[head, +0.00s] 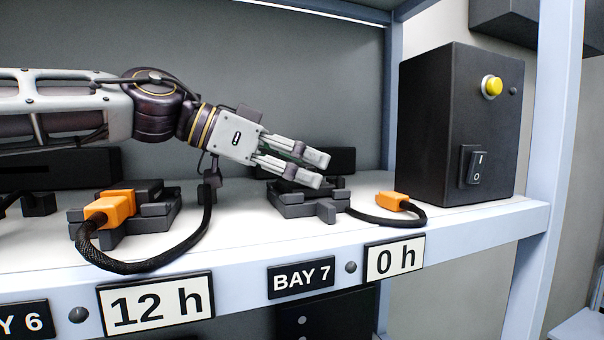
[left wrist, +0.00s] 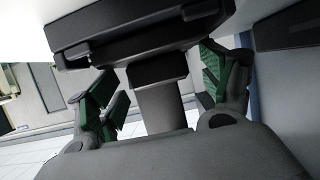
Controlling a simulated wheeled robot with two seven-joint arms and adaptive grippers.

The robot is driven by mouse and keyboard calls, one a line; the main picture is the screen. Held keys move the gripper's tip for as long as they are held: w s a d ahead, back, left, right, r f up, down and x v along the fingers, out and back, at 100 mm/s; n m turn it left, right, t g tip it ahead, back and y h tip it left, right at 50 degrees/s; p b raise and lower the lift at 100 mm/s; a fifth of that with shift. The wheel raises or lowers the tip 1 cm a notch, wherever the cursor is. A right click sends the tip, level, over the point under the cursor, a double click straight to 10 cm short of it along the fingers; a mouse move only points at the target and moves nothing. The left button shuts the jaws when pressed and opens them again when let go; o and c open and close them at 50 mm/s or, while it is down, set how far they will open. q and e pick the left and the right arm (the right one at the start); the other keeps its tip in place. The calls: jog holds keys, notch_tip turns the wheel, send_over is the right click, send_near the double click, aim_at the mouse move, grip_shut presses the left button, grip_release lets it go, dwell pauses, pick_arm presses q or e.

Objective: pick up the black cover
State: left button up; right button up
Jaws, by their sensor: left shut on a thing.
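My left gripper (head: 302,169) reaches in from the left over the bay 7 shelf, tilted slightly down. In the left wrist view its two green-padded fingers (left wrist: 162,100) lie on either side of a dark block, which looks like part of the black cover (left wrist: 160,104). The gripper is shut on it. In the head view the black stepped piece (head: 290,198) lies on the shelf just below the fingertips. The fingers hide where they grip, and I cannot tell if the cover is lifted. My right gripper is not in view.
An orange plug (head: 393,201) on a black cable lies right of the stepped piece. A black box (head: 450,125) with a yellow button and rocker switch stands at the right. Another orange plug (head: 110,208) sits at a similar black unit on the left. Labels line the shelf edge (head: 230,297).

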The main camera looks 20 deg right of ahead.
aim_at(300, 164)
pick_arm(q)
jog(key=shift+r, duration=0.15)
jog(key=shift+r+b, duration=0.65)
jog(key=shift+r, duration=4.2)
